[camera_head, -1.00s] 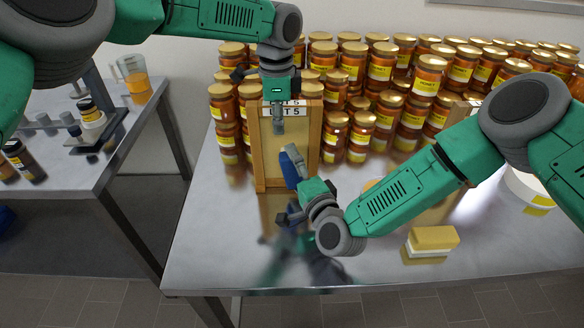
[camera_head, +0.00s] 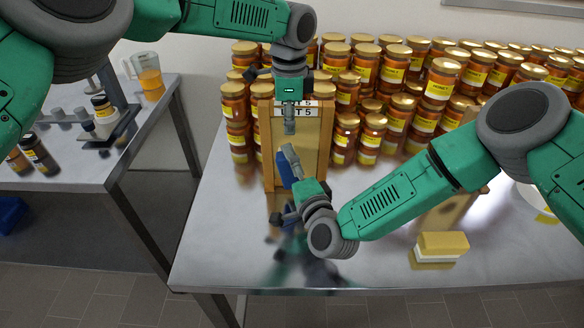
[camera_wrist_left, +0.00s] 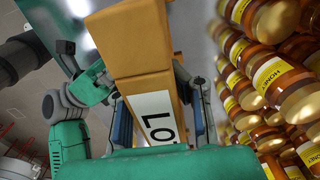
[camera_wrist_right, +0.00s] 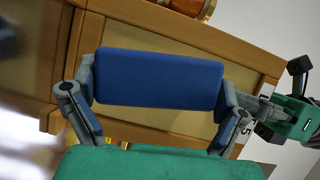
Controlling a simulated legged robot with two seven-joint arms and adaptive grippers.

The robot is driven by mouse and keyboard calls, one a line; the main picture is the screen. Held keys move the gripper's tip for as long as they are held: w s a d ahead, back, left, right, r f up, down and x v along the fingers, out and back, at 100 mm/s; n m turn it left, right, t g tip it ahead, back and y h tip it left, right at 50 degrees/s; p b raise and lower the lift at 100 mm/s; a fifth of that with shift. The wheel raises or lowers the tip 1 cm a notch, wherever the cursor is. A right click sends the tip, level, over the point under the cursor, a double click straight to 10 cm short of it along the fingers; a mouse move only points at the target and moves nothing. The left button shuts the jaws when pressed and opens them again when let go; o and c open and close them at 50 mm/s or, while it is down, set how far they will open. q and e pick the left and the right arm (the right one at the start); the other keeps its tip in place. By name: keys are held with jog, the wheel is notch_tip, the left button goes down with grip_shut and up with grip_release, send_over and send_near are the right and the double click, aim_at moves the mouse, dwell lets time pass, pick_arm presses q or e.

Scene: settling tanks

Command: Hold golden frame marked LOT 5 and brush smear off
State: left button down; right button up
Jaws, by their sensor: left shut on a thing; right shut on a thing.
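The golden frame (camera_head: 312,150) stands upright on the steel table, with a white LOT 5 label (camera_head: 324,112) on its top bar. The label also shows partly in the left wrist view (camera_wrist_left: 157,118). My left gripper (camera_head: 289,120) comes down from above and is shut on the frame's top bar. My right gripper (camera_head: 289,160) is in front of the frame's lower left part, shut on a blue block (camera_head: 283,171). In the right wrist view the blue block (camera_wrist_right: 160,78) lies between both fingers, close before the panel; contact cannot be told. No smear can be made out.
Stacked honey jars (camera_head: 372,130) stand close behind and right of the frame. A yellow and white block (camera_head: 440,247) lies at the table's front right. A side table (camera_head: 75,150) at left bears a jug (camera_head: 150,80) and dark jars. The table front is mostly clear.

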jog(key=shift+d, duration=0.2)
jog(key=shift+d, duration=1.4)
jog(key=shift+a, duration=0.1)
jog(key=shift+a, duration=1.5)
